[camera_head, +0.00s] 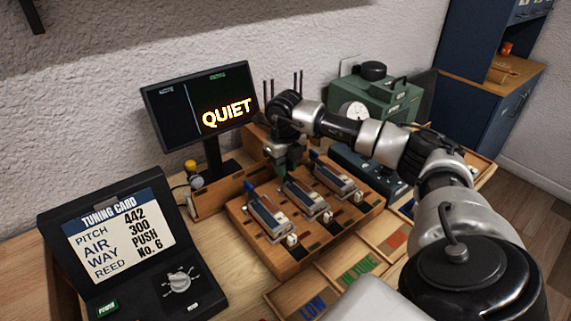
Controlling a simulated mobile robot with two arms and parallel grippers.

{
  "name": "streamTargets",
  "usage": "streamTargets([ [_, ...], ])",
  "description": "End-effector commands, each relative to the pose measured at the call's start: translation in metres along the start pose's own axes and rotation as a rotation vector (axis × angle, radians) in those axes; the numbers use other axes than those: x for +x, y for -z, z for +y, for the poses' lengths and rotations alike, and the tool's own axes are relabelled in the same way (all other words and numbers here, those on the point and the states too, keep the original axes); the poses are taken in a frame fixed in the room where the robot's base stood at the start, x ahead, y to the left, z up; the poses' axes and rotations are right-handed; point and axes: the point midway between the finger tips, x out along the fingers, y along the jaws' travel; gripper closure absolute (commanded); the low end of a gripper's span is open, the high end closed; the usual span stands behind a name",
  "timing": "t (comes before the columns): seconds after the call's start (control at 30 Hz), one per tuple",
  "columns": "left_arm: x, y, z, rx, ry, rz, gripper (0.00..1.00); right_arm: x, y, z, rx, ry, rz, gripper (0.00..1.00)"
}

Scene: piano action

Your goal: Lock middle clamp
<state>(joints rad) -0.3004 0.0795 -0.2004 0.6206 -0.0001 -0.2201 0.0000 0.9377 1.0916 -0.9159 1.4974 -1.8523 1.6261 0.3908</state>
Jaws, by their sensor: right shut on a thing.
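A wooden board (258,245) on the bench carries three slanted grey units side by side: a left one (268,216), a middle one (304,196) and a right one (335,180). Blue levers show at the far ends of the left and right units. My right gripper (285,165) points down at the far end of the middle unit. It is shut on what appears to be the middle clamp, whose lever is mostly hidden by the fingers. My left gripper is not in view.
A monitor (202,105) reading QUIET stands behind the board. A tuning card case (115,236) with a knob is at left. A green machine (385,98) is behind my right arm. A tray with labelled sections (345,270) lies in front.

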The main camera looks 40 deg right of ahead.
Motion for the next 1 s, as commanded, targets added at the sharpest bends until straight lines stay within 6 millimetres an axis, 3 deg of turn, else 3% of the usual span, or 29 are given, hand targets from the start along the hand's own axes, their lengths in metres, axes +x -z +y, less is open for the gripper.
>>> streamTargets([
  [0.6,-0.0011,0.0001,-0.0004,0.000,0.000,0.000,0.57,-0.0014,-0.0009,-0.0002,0.042,0.000,-0.005,0.98],
  [0.63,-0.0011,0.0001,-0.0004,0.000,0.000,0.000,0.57,-0.0014,-0.0009,-0.0002,0.042,0.000,-0.005,0.71],
  [0.73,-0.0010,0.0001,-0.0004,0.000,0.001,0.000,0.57,-0.0012,-0.0008,-0.0002,0.042,0.000,-0.004,0.57],
  [1.0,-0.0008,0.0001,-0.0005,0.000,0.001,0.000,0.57,-0.0013,-0.0005,0.0001,0.040,0.000,-0.002,0.57],
])
